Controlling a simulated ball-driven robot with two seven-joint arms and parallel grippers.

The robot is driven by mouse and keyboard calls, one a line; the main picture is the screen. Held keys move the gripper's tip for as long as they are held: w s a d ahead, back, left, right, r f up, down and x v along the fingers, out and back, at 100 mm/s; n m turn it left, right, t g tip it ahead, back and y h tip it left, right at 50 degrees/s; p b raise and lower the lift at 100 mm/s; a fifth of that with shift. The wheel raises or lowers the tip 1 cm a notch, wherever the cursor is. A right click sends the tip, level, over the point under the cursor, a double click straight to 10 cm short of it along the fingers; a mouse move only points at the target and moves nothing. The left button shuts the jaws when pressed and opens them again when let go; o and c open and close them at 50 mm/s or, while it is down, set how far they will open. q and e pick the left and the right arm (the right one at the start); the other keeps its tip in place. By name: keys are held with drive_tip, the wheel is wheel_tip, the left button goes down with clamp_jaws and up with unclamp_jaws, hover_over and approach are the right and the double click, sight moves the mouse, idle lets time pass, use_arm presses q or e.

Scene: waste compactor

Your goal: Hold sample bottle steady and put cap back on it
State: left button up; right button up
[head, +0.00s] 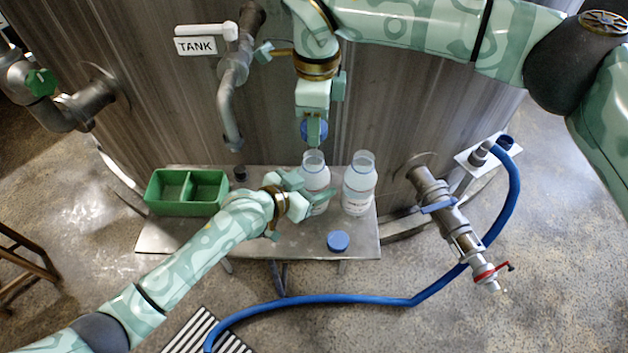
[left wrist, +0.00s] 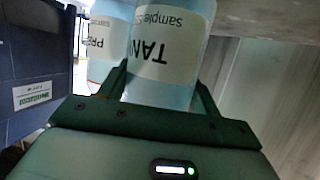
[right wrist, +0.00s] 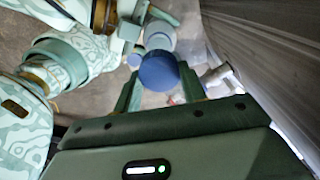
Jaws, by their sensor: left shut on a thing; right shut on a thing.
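My left gripper (head: 306,187) is shut around the body of a white sample bottle (head: 314,172), which stands upright and uncapped on the small metal table. In the left wrist view this bottle (left wrist: 166,50) has a label reading "TANK" and "sample", upside down in the picture. My right gripper (head: 313,128) is above that bottle, fingers pointing down, shut on a blue cap (head: 308,130). The cap also shows between the fingers in the right wrist view (right wrist: 158,70). The cap is above the bottle mouth; a small gap seems to remain between them.
A second uncapped bottle (head: 360,184) stands close right of the held one. Another blue cap (head: 338,240) lies near the front edge of the metal table (head: 285,240). A green divided bin (head: 187,208) and a small dark object (head: 240,173) are left. The tank wall (head: 400,120) rises behind.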

sight(315, 157)
drive_tip(key=shift+f, duration=2.4)
drive_tip(key=shift+a+f, duration=0.1)
drive_tip(key=shift+f, duration=0.8)
drive_tip(key=shift+f, duration=0.55)
